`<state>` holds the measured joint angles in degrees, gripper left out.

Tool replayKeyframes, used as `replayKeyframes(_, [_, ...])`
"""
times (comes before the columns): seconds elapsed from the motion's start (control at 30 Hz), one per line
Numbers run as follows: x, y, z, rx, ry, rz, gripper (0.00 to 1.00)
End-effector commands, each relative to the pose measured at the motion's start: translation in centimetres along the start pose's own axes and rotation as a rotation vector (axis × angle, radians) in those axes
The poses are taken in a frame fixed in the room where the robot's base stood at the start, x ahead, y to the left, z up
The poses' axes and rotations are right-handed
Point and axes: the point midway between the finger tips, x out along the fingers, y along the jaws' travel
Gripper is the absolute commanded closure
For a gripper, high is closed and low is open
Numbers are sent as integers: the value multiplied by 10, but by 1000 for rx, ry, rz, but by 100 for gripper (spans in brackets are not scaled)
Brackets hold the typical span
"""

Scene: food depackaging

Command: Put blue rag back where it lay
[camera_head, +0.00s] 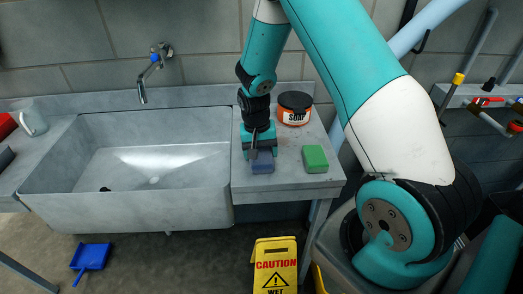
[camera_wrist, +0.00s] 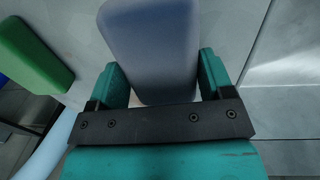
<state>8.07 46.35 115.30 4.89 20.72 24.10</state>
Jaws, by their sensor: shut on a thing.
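The blue rag (camera_head: 263,163) is a blue-grey block at the front of the grey counter right of the sink. My gripper (camera_head: 257,150) points down over it and is shut on it. In the wrist view the blue rag (camera_wrist: 152,45) sits between the two teal fingers of my gripper (camera_wrist: 164,82). I cannot tell whether the rag rests on the counter or is held just above it. The gripper hides part of its back side.
A green block (camera_head: 315,159) lies just right of the rag, apart from it. An orange soap tub (camera_head: 295,108) stands behind. The sink (camera_head: 130,185) is to the left. A yellow caution sign (camera_head: 275,265) stands on the floor in front. The counter's front edge is close.

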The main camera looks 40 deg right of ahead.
Motion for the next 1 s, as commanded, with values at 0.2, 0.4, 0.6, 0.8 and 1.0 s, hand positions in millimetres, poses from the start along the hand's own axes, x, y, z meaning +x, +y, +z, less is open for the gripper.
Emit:
replayKeyframes(0.2, [4,0,2,0,-5,3,0])
replayKeyframes(0.4, [2,0,1,0,-3,2,0])
replayKeyframes(0.6, [-21,0,0,0,2,0,0])
replayKeyframes(0.8, [-65,-1,0,0,3,-1,0])
replayKeyframes(1.0, [-102,0,0,0,1,0,0])
